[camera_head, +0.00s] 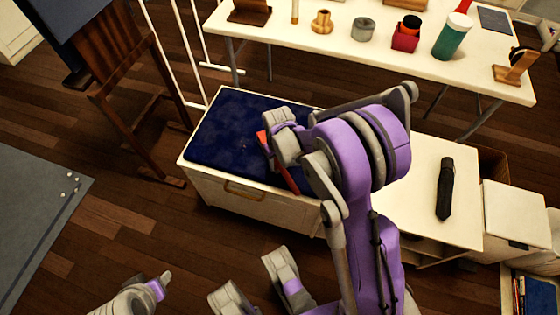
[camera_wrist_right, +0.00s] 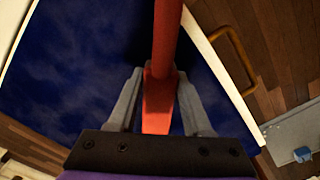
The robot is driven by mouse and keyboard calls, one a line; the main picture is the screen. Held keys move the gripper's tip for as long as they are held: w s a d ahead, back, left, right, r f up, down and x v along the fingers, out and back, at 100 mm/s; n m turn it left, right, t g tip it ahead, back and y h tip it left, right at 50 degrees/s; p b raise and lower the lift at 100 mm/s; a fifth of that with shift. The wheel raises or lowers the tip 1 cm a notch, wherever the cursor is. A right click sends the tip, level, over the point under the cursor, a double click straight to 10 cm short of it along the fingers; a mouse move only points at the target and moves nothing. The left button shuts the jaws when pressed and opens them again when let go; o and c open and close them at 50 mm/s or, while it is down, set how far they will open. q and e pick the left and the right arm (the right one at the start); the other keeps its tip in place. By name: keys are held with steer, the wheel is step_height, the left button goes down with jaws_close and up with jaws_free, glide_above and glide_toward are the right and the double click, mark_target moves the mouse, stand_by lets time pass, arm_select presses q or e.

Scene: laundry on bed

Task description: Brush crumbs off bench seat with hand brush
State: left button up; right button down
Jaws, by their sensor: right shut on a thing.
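The bench seat (camera_head: 222,130) is a dark blue cushion on a white bench with a handle on its front. It fills much of the right wrist view (camera_wrist_right: 60,85). My right gripper (camera_head: 272,150) is over the seat's right part, shut on the red hand brush (camera_head: 292,180). In the right wrist view, the red handle (camera_wrist_right: 163,45) stands between the two grey fingers (camera_wrist_right: 158,108). The bristles are hidden, and I cannot tell whether they touch the seat. The seat looks faintly mottled; I cannot make out separate crumbs. Grey and purple parts of mine show at the bottom left.
A white table (camera_head: 300,28) behind the bench holds a green bottle (camera_head: 450,36), a red box (camera_head: 405,38) and other small items. A black object (camera_head: 445,188) lies on a white top right of my arm. A wooden easel-like stand (camera_head: 125,75) is left of the bench.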

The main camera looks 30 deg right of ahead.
mark_target(278, 165)
steer(key=shift+s+a, duration=0.25)
steer(key=shift+a, duration=0.1)
step_height(278, 165, up, 3)
steer(key=shift+s+r+p, duration=0.1)
steer(key=shift+r+p, duration=0.1)
steer(key=shift+p, duration=0.45)
steer(key=shift+r+p, duration=0.4)
steer(key=shift+r, duration=0.25)
steer(key=shift+r+p, duration=1.2)
steer(key=shift+r, duration=0.85)
